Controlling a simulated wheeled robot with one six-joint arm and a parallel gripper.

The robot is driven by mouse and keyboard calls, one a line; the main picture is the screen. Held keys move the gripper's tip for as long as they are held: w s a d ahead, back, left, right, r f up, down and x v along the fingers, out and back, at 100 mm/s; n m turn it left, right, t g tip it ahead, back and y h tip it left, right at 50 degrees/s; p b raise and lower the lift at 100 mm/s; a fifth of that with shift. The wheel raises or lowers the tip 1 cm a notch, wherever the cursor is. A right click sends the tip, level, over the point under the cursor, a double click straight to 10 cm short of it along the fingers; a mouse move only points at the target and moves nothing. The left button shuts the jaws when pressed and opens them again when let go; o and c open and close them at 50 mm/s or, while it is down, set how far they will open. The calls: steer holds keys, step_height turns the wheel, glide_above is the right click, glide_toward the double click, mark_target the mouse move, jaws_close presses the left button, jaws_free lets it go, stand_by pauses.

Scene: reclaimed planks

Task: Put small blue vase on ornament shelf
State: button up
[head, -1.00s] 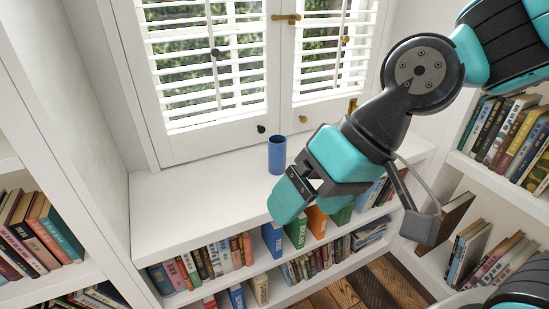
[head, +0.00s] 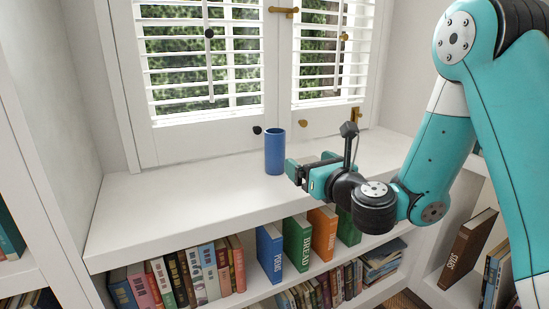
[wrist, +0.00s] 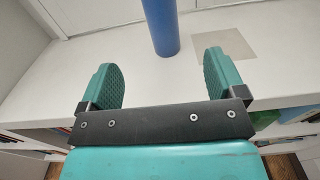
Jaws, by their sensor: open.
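The small blue vase (head: 275,152) is a plain upright cylinder standing on the white window-seat top below the shutters. In the wrist view the blue vase (wrist: 161,27) shows ahead of the fingers, between their lines, with its top cut off by the frame edge. My gripper (head: 308,166) is open and empty, just to the right of the vase in the head view. The wrist view shows my gripper (wrist: 166,78) with its two teal fingers spread wide. The vase is not between the fingertips; a gap separates them. No shelf is marked as the ornament shelf.
The white seat top (head: 160,205) is clear to the left of the vase. Books fill the shelves below, including a green book (head: 297,243) and an orange book (head: 322,233). White shutters (head: 205,65) stand behind, and a side bookcase (head: 30,150) rises at left.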

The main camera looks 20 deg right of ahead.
steer(key=p, duration=1.1)
glide_toward(279, 140)
steer(key=w, duration=0.2)
steer(key=w+a, duration=0.1)
steer(key=w, duration=0.2)
steer(key=shift+w+a+f+p, duration=0.1)
steer(key=shift+w+f+p, duration=0.05)
steer(key=shift+w+p, duration=0.3)
steer(key=shift+w+a+f+p, duration=0.1)
steer(key=shift+w+f+p, duration=0.05)
steer(key=shift+w+p, duration=0.2)
steer(key=shift+w+r+p, duration=0.25)
steer(key=shift+w+p, duration=0.3)
steer(key=shift+p, duration=0.35)
steer(key=w+p, duration=0.2)
steer(key=p, duration=0.1)
steer(key=shift+w+a, duration=0.3)
steer(key=shift+w, duration=0.05)
steer(key=shift+w+f+p, duration=0.25)
steer(key=shift+w+p, duration=0.15)
steer(key=shift+w, duration=0.3)
steer(key=shift+c, duration=0.5)
steer(key=c, duration=1.1)
steer(key=shift+r, duration=0.1)
